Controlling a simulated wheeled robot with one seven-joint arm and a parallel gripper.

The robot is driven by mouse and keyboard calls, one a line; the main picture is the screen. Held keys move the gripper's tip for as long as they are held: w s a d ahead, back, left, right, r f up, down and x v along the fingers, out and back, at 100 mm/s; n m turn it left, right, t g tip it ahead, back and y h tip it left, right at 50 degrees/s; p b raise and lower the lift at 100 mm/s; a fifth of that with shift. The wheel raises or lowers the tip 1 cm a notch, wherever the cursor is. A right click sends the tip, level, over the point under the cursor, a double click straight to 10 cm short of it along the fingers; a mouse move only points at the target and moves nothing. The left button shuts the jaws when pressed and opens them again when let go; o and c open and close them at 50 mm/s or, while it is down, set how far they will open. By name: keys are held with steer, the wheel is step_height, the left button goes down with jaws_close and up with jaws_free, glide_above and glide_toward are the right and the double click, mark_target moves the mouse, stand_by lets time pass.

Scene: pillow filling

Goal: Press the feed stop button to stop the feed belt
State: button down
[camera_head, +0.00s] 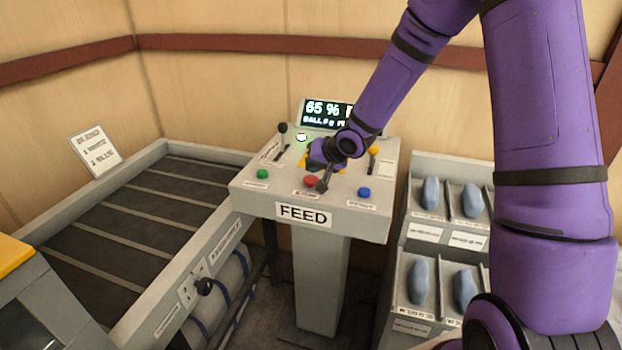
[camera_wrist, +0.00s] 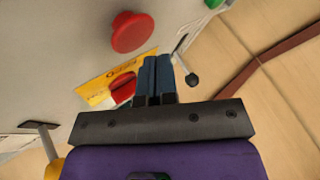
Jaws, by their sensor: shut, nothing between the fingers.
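The grey feed console (camera_head: 280,198) carries a sign reading FEED. A round red button (camera_head: 311,181) sits between a green button (camera_head: 262,174) and a blue button (camera_head: 364,192) along its front edge. The red button also shows in the wrist view (camera_wrist: 131,32), ahead and left of my gripper's fingertips (camera_wrist: 157,60). My gripper is shut and empty, low over the console's middle. Just left of the fingers is a second red button (camera_wrist: 122,90) on a yellow plate (camera_wrist: 98,92), partly hidden. I cannot tell whether the fingers touch anything. The button labels are too small to read.
A dark-ended lever (camera_wrist: 191,79) stands close right of my fingers. A lit display (camera_head: 322,113) reading 65 % stands behind, partly covered by my arm. The feed belt (camera_head: 130,215) lies left. A rack with blue pillow-like items (camera_head: 430,193) stands right.

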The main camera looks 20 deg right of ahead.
mark_target(313, 178)
steer(key=shift+f, duration=0.1)
steer(key=shift+f, duration=0.3)
steer(key=shift+f, duration=0.5)
stand_by(1.0)
steer(key=shift+r, duration=0.95)
steer(key=shift+r, duration=2.5)
